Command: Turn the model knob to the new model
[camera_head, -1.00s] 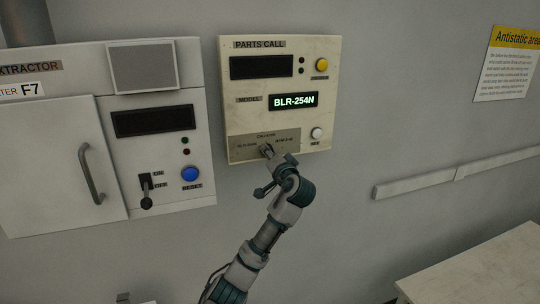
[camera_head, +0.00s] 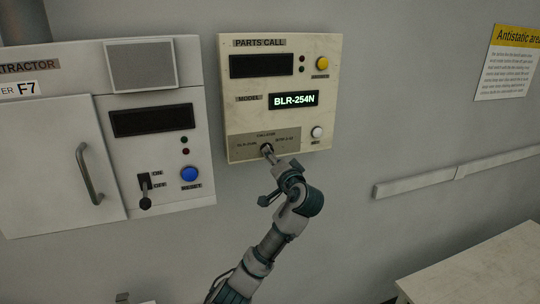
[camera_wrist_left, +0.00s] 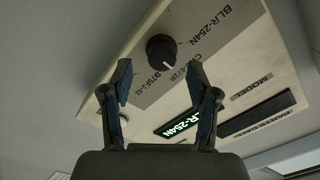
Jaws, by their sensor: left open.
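The model knob (camera_wrist_left: 161,50) is black and round with a white pointer mark, set on a grey label plate on the parts call panel (camera_head: 240,112). In the left wrist view its mark points down toward the middle label, slightly right. The panel's green model display (camera_head: 294,101) reads BLR-254N. My left gripper (camera_wrist_left: 158,78) is open, its two fingers spread below the knob with nothing between them. In the head view the gripper (camera_head: 270,156) is at the knob's front and partly covers it. My right gripper is not in view.
A yellow button (camera_head: 322,63) and a white button (camera_head: 317,132) sit right of the knob. Left stands an extractor cabinet (camera_head: 60,130) with a black lever (camera_head: 145,190) and blue button (camera_head: 189,174). A pale table (camera_head: 480,270) is at lower right.

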